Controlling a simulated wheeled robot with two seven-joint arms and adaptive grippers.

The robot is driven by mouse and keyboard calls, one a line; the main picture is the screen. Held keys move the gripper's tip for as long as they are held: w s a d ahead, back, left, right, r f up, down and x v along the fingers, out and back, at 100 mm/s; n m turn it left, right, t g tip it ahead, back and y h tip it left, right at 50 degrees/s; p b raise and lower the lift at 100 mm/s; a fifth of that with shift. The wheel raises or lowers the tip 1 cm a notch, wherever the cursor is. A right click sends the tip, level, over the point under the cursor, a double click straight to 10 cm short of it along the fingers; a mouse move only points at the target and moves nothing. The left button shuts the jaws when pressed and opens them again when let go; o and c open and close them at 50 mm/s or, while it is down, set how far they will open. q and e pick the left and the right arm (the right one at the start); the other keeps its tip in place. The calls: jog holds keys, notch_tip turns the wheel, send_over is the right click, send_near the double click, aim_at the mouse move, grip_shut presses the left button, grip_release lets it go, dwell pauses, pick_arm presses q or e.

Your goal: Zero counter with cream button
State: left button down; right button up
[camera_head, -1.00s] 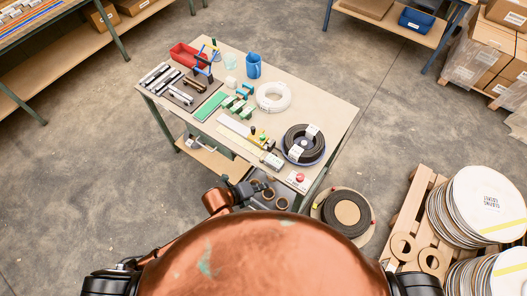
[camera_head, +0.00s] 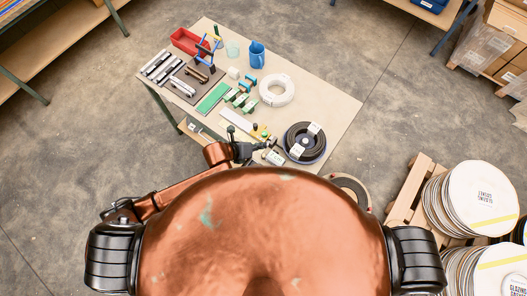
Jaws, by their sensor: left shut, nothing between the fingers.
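My left gripper (camera_head: 262,147) is dark and reaches in from the lower left over the near edge of the workbench. Its fingers are shut with nothing between them. Just right of the fingertips is a small grey-white box (camera_head: 274,158), which may be the counter. A yellow piece with small dark and green knobs (camera_head: 262,132) lies just beyond the fingers. The cream button is too small to make out. I cannot tell whether the fingertips touch anything. My right gripper is not in view.
The workbench (camera_head: 330,103) also holds a black coil (camera_head: 304,142), a white coil (camera_head: 276,90), a blue jug (camera_head: 257,54), green parts (camera_head: 212,99) and a red bin (camera_head: 187,41). A pallet (camera_head: 408,207) with reels stands at right. The bench's right side is bare.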

pick_arm(q)
jog(key=b, duration=0.7)
send_over(264, 156)
jog(key=f, duration=0.7)
jog(key=shift+a+f, duration=0.2)
jog(key=shift+a, duration=0.2)
jog(key=shift+f+b, duration=0.3)
jog(key=shift+f, duration=0.45)
jog(key=shift+f, duration=0.2)
jog(key=shift+f, duration=0.2)
